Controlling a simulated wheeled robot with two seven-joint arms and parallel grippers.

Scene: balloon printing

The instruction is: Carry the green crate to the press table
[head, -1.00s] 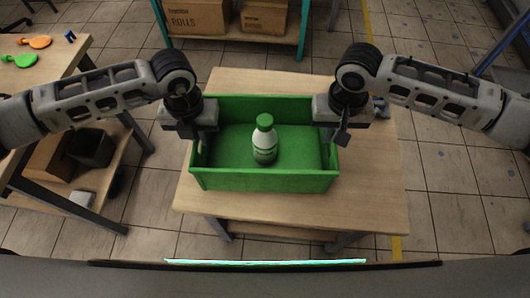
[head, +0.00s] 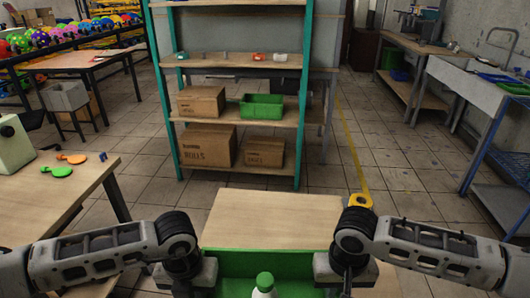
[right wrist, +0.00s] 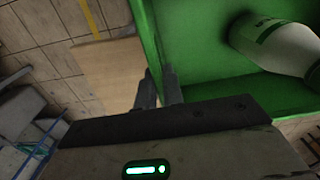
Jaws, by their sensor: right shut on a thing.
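The green crate (head: 262,262) is at the bottom edge of the head view, its near part cut off. A white bottle with a green cap (head: 264,282) stands inside it; in the right wrist view the bottle (right wrist: 280,45) shows beside the crate's green wall. My right gripper (right wrist: 158,88) is shut on the crate's wall at its right end. My left gripper (head: 195,284) is at the crate's left end, its fingers hidden or cut off. A wooden table (head: 270,215) lies beyond the crate. I cannot tell whether the crate touches it.
A table at left (head: 50,205) holds orange and green paddle-like pieces and a pale machine (head: 14,148). A shelf rack (head: 235,122) with cardboard boxes and another green bin (head: 262,106) stands ahead. Floor is open at right.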

